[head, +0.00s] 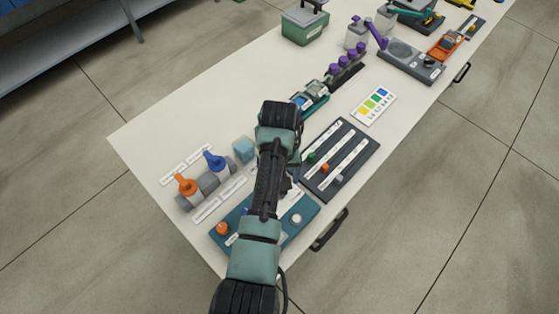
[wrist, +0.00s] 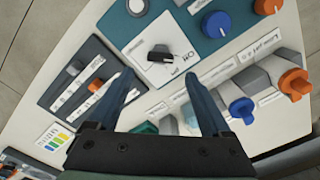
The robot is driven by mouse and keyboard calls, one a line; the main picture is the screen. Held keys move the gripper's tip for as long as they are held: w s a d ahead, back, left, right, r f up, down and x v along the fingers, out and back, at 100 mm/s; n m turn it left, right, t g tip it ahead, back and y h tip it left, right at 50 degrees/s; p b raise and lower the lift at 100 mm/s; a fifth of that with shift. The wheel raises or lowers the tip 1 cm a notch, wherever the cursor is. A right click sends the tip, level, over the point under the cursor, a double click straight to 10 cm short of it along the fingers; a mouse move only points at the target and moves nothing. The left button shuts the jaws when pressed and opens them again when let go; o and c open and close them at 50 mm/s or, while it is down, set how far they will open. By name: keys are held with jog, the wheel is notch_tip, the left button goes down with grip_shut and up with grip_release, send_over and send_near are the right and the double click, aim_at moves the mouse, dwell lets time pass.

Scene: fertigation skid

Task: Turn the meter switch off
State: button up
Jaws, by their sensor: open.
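The meter switch (wrist: 172,52) is a black rotary knob on a white plate (wrist: 150,73) in the wrist view, with an "Off" label beside it. Its pale-marked end points left in that picture. The plate sits on a teal panel (wrist: 188,28), which also shows in the head view (head: 308,209), where my arm hides the switch. My gripper (wrist: 160,76) is open and empty above the plate. Its two dark blue fingers are spread, with the knob seen between and just beyond their tips. I cannot tell its height above the knob.
The teal panel also holds a blue knob (wrist: 216,24), an orange knob (head: 222,228) and a white button (head: 296,218). A dark slider panel (head: 356,158) lies to the right. Blue (wrist: 241,108) and orange (wrist: 295,82) valve handles stand nearby. The table's back-left area is clear.

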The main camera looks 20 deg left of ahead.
notch_tip(320, 180, up, 8)
jog(key=shift+f, duration=0.2)
dwell(0.5)
jog(key=w+d+r+m+t+y, duration=0.1)
jog(key=w+d+r+m+t, duration=0.15)
jog(key=w+r+t, duration=0.65)
jog(key=w+d+r+t, duration=0.2)
jog(key=r+t, duration=0.1)
jog(key=r, duration=0.8)
jog(key=w+d+r+t, duration=0.2)
jog(key=w+d+r, duration=0.1)
jog(key=r, duration=0.7)
jog(key=s+d+r+m+t, duration=0.1)
jog(key=s+d+r+t, duration=0.2)
jog(key=r, duration=0.6)
jog(key=s+d+r+m+t, duration=0.1)
jog(key=s+r+t, duration=0.3)
jog(key=r, duration=0.5)
jog(key=s+d+r+t, duration=0.1)
jog(key=s+r+t, duration=0.2)
jog(key=s+r, duration=0.3)
jog(key=s+d+r+t+h, duration=0.1)
jog(key=s+d+r+t, duration=0.1)
jog(key=s+r, duration=0.4)
jog(key=shift+s+m+t, duration=0.35)
jog(key=shift+s+t, duration=0.05)
jog(key=shift+t, duration=0.2)
jog(key=shift+d, duration=0.1)
